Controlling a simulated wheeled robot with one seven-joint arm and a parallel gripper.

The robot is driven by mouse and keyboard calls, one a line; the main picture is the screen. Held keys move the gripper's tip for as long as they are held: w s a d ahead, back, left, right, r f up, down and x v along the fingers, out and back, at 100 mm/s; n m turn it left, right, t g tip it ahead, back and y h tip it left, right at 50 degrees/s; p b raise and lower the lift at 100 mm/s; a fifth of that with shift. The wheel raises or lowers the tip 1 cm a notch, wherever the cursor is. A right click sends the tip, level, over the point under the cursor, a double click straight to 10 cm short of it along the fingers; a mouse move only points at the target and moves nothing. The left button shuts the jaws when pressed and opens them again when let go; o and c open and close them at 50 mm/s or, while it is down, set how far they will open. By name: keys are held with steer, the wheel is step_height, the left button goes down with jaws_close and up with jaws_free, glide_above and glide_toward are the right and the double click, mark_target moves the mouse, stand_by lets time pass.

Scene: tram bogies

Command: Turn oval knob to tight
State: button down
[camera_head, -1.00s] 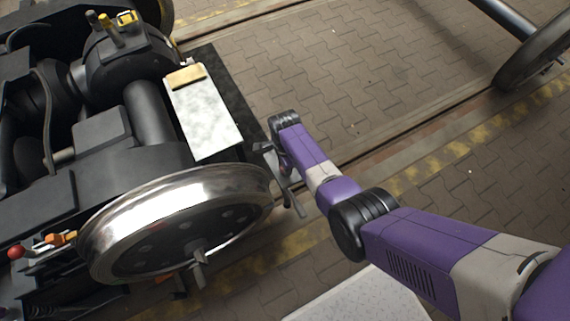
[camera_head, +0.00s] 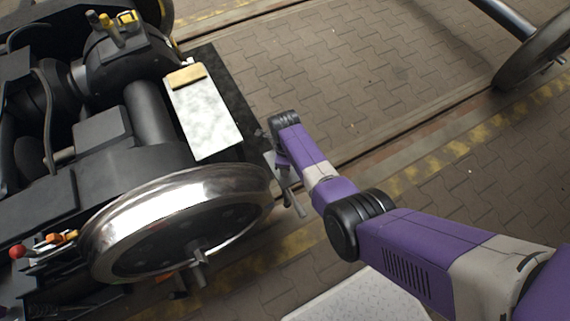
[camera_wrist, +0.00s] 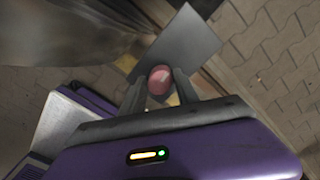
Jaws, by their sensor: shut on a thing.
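A reddish, rounded oval knob (camera_wrist: 160,77) shows in the wrist view in front of a flat grey plate (camera_wrist: 188,45). My gripper (camera_wrist: 159,86) has one finger on each side of the knob and is shut on it. In the head view my gripper (camera_head: 275,165) is beside the right end of the shiny bogie wheel (camera_head: 190,190). The knob cannot be made out there. No tight mark can be read in either view.
The dark bogie frame (camera_head: 110,160) fills the left. A pale box (camera_head: 203,115) with a tan pad (camera_head: 186,76) stands behind the wheel. A white speckled surface (camera_head: 360,300) lies at the bottom. The paved floor (camera_head: 350,80) is open at the back right.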

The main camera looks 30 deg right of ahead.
stand_by(0.3)
steer(key=c, duration=0.9)
jaws_free()
steer(key=shift+r+p, duration=1.4)
steer(key=shift+r, duration=2.5)
